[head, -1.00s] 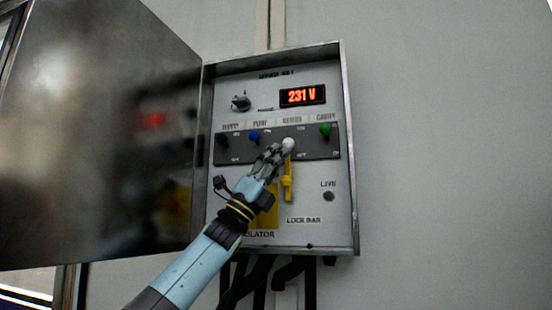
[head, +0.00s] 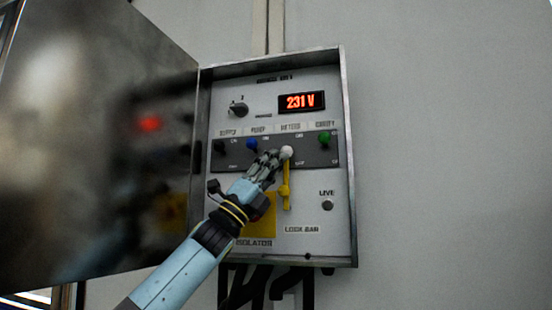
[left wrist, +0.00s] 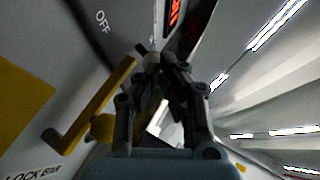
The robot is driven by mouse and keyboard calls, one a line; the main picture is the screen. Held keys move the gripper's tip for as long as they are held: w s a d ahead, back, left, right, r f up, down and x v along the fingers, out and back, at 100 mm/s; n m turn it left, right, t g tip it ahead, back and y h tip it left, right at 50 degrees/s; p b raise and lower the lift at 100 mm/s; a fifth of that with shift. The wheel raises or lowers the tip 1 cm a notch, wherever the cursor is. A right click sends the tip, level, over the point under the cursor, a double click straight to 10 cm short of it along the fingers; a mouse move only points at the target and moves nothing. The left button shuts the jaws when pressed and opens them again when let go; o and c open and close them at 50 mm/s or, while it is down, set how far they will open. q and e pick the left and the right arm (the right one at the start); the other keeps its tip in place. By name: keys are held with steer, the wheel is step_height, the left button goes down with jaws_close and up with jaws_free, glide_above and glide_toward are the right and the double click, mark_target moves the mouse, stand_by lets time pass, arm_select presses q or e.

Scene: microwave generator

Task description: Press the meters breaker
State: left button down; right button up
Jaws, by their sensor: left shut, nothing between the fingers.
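The meters breaker (head: 287,152) is the white-knobbed switch under the METERS label, on the dark strip of the open panel. Its knob sits lower than the neighbouring knobs. My left gripper (head: 277,155) is shut and empty, with its fingertips at the left side of the white knob. I cannot tell for sure whether they touch it. In the left wrist view the shut fingers (left wrist: 162,66) meet beside a pale round knob, which they partly cover. My right gripper is not in view.
Black (head: 219,146), blue (head: 252,144) and green (head: 324,138) breaker knobs share the strip. A yellow lock bar (head: 286,192) hangs just below the white knob. The display (head: 301,102) reads 231 V. The open metal door (head: 90,130) stands on the left.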

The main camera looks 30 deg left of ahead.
arm_select(q)
steer(key=r+n+y+p, duration=0.1)
steer(key=p, duration=0.1)
steer(key=s+r+n+y+p, duration=0.1)
steer(key=r+y, duration=0.1)
steer(key=shift+s+d+r+p, duration=0.1)
steer(key=shift+d+r+p, duration=0.05)
steer(key=shift+r+p, duration=0.15)
steer(key=shift+f, duration=0.15)
